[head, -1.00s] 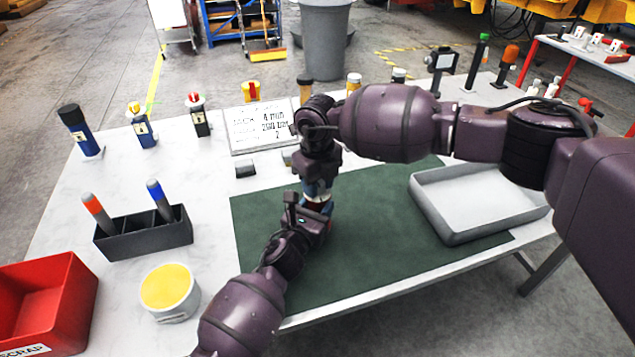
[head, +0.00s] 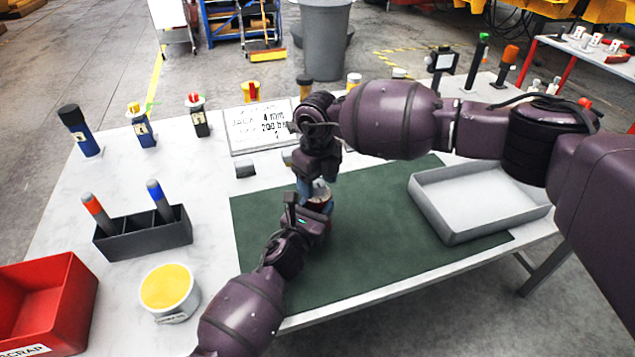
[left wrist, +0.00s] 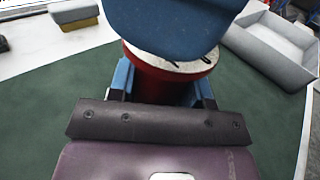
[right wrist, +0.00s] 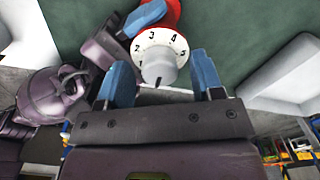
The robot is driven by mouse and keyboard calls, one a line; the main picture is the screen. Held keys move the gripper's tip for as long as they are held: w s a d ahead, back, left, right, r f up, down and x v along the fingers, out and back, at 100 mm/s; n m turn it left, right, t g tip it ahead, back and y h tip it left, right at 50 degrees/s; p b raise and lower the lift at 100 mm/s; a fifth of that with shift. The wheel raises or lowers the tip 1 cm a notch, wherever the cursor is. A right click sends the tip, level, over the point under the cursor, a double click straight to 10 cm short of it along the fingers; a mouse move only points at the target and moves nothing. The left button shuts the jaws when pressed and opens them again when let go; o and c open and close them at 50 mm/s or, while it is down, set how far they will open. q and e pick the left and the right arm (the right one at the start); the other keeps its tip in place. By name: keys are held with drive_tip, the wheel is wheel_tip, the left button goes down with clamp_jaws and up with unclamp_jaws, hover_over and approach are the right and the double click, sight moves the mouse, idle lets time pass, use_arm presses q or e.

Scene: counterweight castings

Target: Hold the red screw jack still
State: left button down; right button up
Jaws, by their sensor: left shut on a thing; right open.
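The red screw jack (left wrist: 160,85) stands on the green mat. Its pale dial (right wrist: 162,48) with black numbers and its grey knob (right wrist: 158,68) show in the right wrist view. My left gripper (left wrist: 163,85) is shut on the red body, one blue finger on each side; in the head view this gripper (head: 314,206) comes in from the front. My right gripper (right wrist: 161,78) is open above the jack, its blue fingers apart on either side of the knob with visible gaps. In the head view the grippers hide most of the jack (head: 319,202).
The green mat (head: 380,235) is mostly clear. A grey tray (head: 445,225) lies at its right. A dark pen holder (head: 145,240), a yellow-topped tub (head: 168,288) and a red scrap bin (head: 40,310) stand at left. A written sign (head: 258,125) stands behind.

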sight(317, 183)
wheel_tip(317, 183, up, 11)
drive_tip(key=shift+r, duration=0.2)
idle(0.5)
use_arm(q)
drive_tip(key=shift+c, duration=2.4)
unclamp_jaws()
